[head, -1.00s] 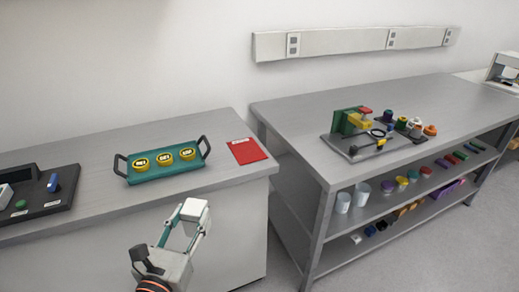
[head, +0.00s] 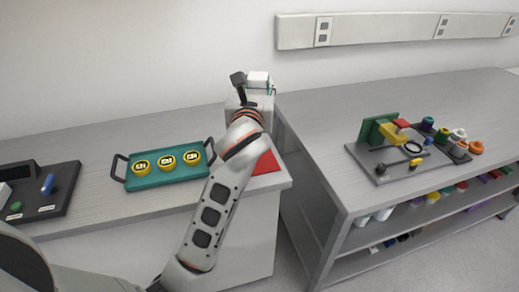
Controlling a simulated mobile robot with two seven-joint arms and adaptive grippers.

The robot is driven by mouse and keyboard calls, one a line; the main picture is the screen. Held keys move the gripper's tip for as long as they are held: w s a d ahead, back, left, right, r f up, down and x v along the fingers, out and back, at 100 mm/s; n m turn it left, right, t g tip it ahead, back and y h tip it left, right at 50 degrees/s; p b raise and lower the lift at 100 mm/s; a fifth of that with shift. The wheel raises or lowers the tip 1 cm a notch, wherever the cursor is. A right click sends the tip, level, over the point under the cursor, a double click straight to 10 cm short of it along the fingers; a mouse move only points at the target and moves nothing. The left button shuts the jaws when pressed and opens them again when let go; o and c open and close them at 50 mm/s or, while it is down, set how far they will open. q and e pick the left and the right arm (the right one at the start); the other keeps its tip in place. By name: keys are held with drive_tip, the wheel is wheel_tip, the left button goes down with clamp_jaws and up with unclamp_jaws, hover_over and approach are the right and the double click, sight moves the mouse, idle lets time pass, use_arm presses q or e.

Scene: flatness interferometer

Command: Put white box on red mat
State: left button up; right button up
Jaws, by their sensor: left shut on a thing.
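The white box (head: 258,78) is shut in my left gripper (head: 256,86), seen in the upper middle of the head view. The gripper's body and wrist hide part of the box. The red mat (head: 266,166) lies flat on the left bench near its right end. My left forearm and wrist cover much of the mat. The gripper and box appear beyond the mat in the picture, raised above the bench. Their exact height over it is hard to tell. My right gripper is not in view.
A teal tray (head: 146,183) with several yellow-topped round items sits left of my arm on the left bench (head: 97,200). A black board (head: 66,197) lies at far left. A gap separates the benches. The right bench (head: 320,120) holds a grey plate with a green-and-yellow device.

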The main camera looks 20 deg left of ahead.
use_arm(q)
wheel_tip(320, 180, down, 19)
drive_tip(key=b, duration=0.4)
drive_tip(key=shift+r, duration=0.15)
drive_tip(key=shift+f, duration=0.45)
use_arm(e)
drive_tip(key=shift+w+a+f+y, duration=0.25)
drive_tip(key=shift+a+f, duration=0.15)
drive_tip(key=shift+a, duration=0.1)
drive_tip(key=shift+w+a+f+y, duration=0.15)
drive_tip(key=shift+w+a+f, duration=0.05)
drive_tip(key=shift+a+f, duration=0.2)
use_arm(q)
drive_tip(key=shift+f, duration=0.1)
drive_tip(key=o, duration=1.2)
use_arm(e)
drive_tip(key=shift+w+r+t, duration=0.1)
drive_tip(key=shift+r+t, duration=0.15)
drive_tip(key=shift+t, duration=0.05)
